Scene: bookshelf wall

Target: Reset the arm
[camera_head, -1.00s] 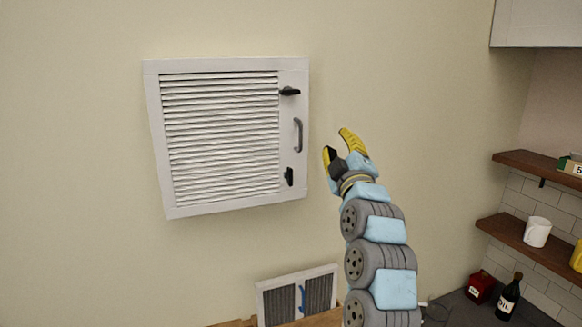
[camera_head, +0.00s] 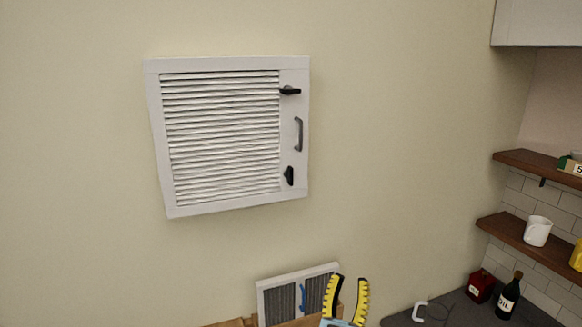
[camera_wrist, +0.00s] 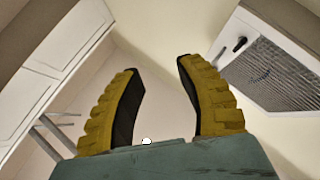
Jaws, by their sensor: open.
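My gripper (camera_head: 345,299) is at the bottom of the head view, with yellow and black fingers pointing up. It is open and empty, in front of the lower right part of a small framed filter panel (camera_head: 262,294). The wrist view shows the two fingers (camera_wrist: 160,100) spread apart with nothing between them. Most of my arm is out of the head view.
A white louvred vent door (camera_head: 153,140) with a grey handle (camera_head: 298,134) and two black latches is on the wall and looks closed. Shelves (camera_head: 523,238) with a white mug (camera_head: 537,231) are at right. A dark bottle (camera_head: 508,297) and red tin (camera_head: 480,287) stand below.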

